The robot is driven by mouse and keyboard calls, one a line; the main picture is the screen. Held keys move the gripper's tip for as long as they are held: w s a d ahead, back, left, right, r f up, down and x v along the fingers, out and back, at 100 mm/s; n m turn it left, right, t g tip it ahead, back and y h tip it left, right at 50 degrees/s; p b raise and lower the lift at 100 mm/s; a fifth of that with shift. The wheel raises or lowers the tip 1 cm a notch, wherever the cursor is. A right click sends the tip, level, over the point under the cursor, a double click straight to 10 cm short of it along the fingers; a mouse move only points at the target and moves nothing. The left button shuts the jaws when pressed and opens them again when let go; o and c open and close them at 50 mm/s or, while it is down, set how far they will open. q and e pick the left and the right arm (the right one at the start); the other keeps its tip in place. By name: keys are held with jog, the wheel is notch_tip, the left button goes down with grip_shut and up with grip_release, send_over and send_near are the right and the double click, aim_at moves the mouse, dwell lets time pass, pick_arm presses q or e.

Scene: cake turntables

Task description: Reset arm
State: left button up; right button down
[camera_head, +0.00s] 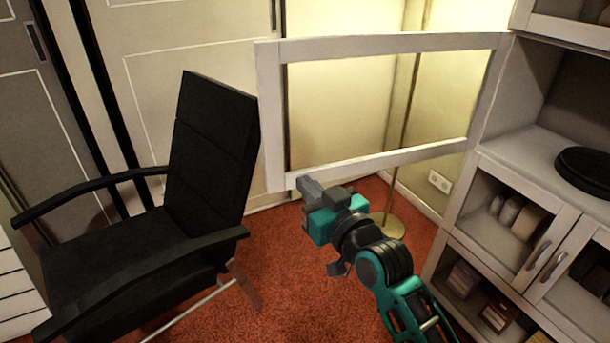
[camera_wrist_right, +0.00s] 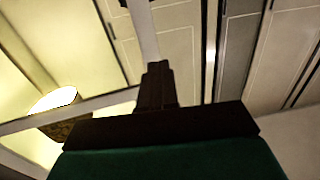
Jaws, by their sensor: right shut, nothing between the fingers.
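My right gripper (camera_head: 310,188) is in the middle of the head view, at the lower edge of an open glass cabinet door (camera_head: 380,153). Its fingers are together with nothing between them. In the right wrist view the closed fingers (camera_wrist_right: 158,84) point up the picture, with part of the white door frame (camera_wrist_right: 144,30) close by. I cannot tell whether the gripper touches the frame. My right arm comes in from the lower right. My left gripper is not in view.
A white cabinet (camera_head: 520,170) stands at the right, with a black round turntable (camera_head: 588,170) on its open shelf. A black armchair (camera_head: 215,150) stands at the left. A lamp base (camera_head: 388,226) stands behind my arm. Red carpet (camera_head: 290,290) is clear between chair and cabinet.

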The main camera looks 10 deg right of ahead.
jog(key=s+d+f+m+g+h, duration=0.1)
jog(key=s+d+f, duration=0.4)
jog(key=s+f, duration=0.6)
jog(key=s+d+f+m+g+h, duration=0.1)
jog(key=s+d+f+g+h, duration=0.3)
jog(key=s+f, duration=0.7)
notch_tip(320, 180, down, 3)
jog(key=shift+d+f+g, duration=0.2)
jog(key=shift+d+g, duration=0.1)
jog(key=shift+d, duration=0.55)
jog(key=shift+s+d, duration=0.1)
jog(key=shift+d, duration=0.05)
